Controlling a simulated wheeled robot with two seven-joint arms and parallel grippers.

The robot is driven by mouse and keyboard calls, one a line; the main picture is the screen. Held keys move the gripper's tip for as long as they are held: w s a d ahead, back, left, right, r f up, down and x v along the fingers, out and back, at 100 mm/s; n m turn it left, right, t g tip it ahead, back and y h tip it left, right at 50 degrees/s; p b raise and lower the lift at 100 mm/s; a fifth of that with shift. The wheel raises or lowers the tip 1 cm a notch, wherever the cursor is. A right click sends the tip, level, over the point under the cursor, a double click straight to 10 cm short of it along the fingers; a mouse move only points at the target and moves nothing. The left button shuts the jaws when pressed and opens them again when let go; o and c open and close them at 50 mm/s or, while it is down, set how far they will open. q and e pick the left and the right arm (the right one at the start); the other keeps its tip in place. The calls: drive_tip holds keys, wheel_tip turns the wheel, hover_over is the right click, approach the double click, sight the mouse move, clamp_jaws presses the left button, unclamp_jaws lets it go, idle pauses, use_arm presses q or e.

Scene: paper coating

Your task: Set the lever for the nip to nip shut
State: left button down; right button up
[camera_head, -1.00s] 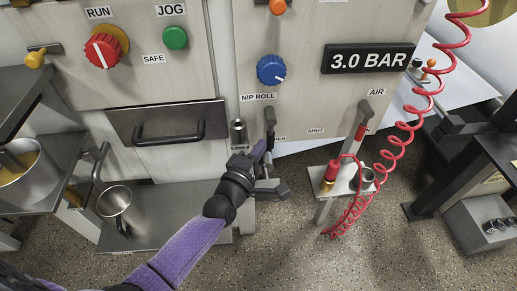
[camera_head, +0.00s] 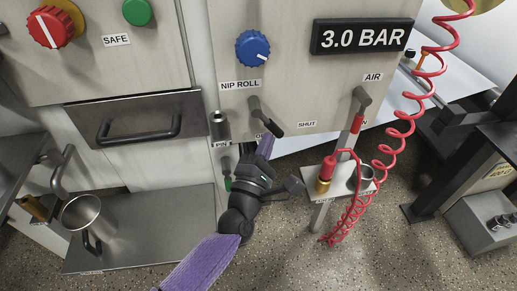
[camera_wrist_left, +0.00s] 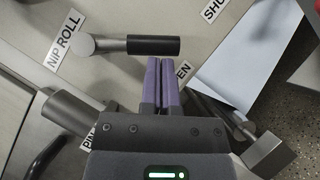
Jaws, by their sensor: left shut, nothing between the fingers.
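The nip lever (camera_head: 266,117), with a dark handle, sits on the grey panel below the NIP ROLL label (camera_head: 240,85). Its handle slants down and right from its pivot, between the partly covered OPEN label (camera_head: 261,136) and the SHUT label (camera_head: 307,124). In the left wrist view the lever's black grip (camera_wrist_left: 153,45) lies across the view. My left gripper (camera_head: 266,143) is shut and empty, its purple fingers just below the handle; the fingertips (camera_wrist_left: 161,60) are at or very near the grip, contact unclear. My right gripper is out of view.
A metal pin holder (camera_head: 219,126) is left of the lever. The AIR lever (camera_head: 362,103) and a small stand (camera_head: 290,183) with a red-topped fitting (camera_head: 327,172) are to the right, beside a coiled red hose (camera_head: 385,160). A drawer handle (camera_head: 140,135) is left.

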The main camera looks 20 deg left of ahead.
use_arm(q)
drive_tip(key=shift+w+d+r, duration=0.35)
drive_tip(key=shift+d+r, duration=0.05)
drive_tip(key=shift+d, duration=0.2)
drive_tip(key=shift+w+d+r, duration=0.2)
drive_tip(key=shift+d+r, duration=0.05)
drive_tip(key=shift+d, duration=0.15)
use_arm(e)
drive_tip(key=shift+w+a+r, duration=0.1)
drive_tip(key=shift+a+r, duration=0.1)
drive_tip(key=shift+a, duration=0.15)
use_arm(q)
drive_tip(key=shift+p, duration=0.3)
drive_tip(key=shift+r, duration=0.1)
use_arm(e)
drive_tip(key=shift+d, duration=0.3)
use_arm(q)
drive_tip(key=shift+d, duration=0.1)
